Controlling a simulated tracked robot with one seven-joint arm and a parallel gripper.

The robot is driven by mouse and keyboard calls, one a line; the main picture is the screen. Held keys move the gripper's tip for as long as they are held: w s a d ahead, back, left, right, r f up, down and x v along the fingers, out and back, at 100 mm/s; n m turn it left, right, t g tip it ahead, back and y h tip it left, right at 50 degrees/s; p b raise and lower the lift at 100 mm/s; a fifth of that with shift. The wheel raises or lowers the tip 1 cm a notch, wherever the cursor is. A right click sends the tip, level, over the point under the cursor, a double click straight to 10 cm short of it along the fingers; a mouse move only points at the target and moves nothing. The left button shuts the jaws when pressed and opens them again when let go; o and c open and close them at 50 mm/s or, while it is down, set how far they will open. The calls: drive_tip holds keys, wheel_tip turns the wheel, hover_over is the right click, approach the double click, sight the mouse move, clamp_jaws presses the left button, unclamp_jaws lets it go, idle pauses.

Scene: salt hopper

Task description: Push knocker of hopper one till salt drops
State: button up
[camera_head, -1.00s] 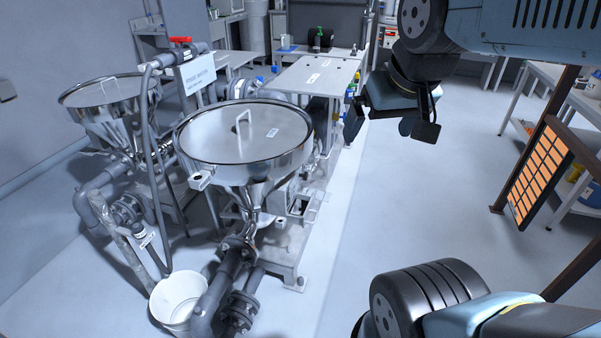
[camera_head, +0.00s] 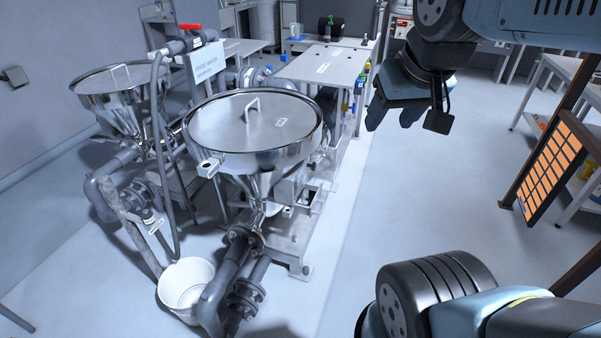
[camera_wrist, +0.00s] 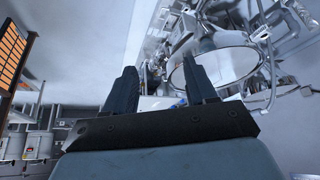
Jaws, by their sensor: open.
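Two steel hoppers with round lids and handles stand at the left in the head view. The nearer hopper (camera_head: 250,125) is in the middle left, and the other hopper (camera_head: 113,80) is behind it to the left. I cannot tell which is hopper one, and I cannot make out the knocker for certain. My gripper (camera_head: 390,122) hangs at the upper right of the head view, apart from both hoppers. In the wrist view my gripper (camera_wrist: 163,88) shows two spread dark fingers with nothing between them; a round hopper lid (camera_wrist: 222,68) lies beyond the right finger.
A white bucket (camera_head: 186,284) stands on the floor below the near hopper, beside dark pipes (camera_head: 225,285). A pale bench top (camera_head: 325,64) is behind the hopper. An orange panel (camera_head: 550,167) and shelves stand at the right. The floor between is clear.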

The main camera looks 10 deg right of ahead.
clamp_jaws()
idle(0.3)
idle(0.8)
